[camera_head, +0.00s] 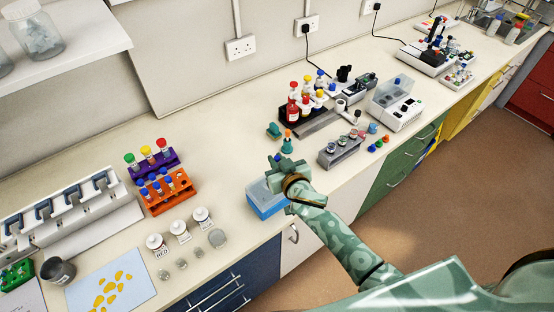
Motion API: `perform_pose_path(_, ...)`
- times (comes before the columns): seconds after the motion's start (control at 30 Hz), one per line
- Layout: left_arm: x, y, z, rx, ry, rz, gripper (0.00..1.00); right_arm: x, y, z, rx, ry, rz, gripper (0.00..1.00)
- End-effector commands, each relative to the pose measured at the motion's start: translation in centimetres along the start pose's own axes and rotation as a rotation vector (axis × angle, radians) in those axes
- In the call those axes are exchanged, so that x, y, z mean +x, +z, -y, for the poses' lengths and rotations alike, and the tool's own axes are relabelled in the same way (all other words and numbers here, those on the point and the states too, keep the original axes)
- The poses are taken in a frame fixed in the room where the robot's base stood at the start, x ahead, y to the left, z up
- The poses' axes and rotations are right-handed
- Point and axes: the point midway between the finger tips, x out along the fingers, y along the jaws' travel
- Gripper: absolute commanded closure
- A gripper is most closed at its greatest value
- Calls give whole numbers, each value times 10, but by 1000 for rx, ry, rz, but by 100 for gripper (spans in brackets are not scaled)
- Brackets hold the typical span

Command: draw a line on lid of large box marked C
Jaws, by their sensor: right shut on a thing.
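A blue box (267,203) with a pale translucent lid (256,188) stands near the front edge of the bench, in the middle of the head view. No letter on it can be read from here, so I cannot tell if it is marked C. My right gripper (281,165) is at the box's upper right side and partly covers the lid. It is shut on a small item with a dark blue end, mostly hidden by the gripper. I cannot tell if the item touches the lid. My left gripper is not in view.
Orange (168,190) and purple (152,162) tube racks stand left of the box. Several white-capped jars (180,230) stand front left. A grey rack (340,152) is to the right. Bare bench lies behind the box.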

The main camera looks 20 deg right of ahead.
Motion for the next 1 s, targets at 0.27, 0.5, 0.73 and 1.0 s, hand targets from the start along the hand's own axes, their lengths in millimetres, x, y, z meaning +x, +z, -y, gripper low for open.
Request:
perform_pose_path(0.27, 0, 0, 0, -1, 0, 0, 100, 0, 0, 0, 0, 0, 0, 100)
perform_pose_path(0.5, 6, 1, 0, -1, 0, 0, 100, 2, 7, 0, -1, 0, 0, 100)
perform_pose_path(0.73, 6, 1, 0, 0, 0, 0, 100, 2, 8, 0, -1, 0, 0, 100)
perform_pose_path(1.0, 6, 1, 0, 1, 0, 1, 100, 2, 8, 0, -1, 0, 0, 100)
